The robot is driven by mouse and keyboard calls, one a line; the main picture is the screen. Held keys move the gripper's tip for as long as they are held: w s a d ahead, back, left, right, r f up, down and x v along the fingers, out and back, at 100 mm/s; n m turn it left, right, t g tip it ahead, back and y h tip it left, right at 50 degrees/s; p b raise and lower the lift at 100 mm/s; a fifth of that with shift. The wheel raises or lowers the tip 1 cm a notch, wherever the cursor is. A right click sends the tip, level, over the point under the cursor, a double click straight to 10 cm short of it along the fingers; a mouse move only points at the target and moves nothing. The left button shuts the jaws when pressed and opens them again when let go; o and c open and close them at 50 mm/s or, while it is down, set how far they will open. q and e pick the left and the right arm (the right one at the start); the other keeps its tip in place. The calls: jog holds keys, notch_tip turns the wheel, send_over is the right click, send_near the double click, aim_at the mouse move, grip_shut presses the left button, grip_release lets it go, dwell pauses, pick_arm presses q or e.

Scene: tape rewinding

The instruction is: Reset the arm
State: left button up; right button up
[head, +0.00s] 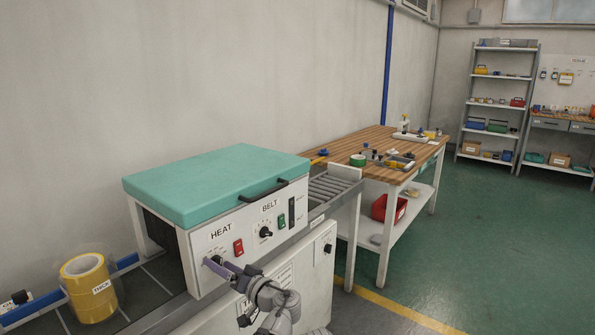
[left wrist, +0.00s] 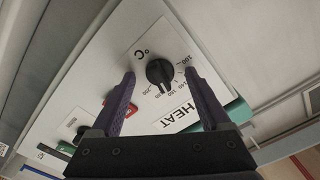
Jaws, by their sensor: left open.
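My left gripper (head: 213,264) reaches the white front panel of a teal-topped machine (head: 215,185), near its HEAT label. The left wrist view shows the gripper (left wrist: 160,73) with its two purple fingers spread apart. The black HEAT knob (left wrist: 158,72) on a temperature dial lies between the fingers in that view, with a visible gap on each side. I cannot tell how far the fingertips are from the panel. In the head view the fingers partly cover the dial. My right gripper is in neither view.
A red switch (head: 238,247) and a BELT knob (head: 265,232) sit on the panel. A wooden-topped workbench (head: 352,148) stands behind. Green floor (head: 480,240) is open at the right.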

pick_arm(q)
jog(key=n, duration=0.4)
dwell(0.6)
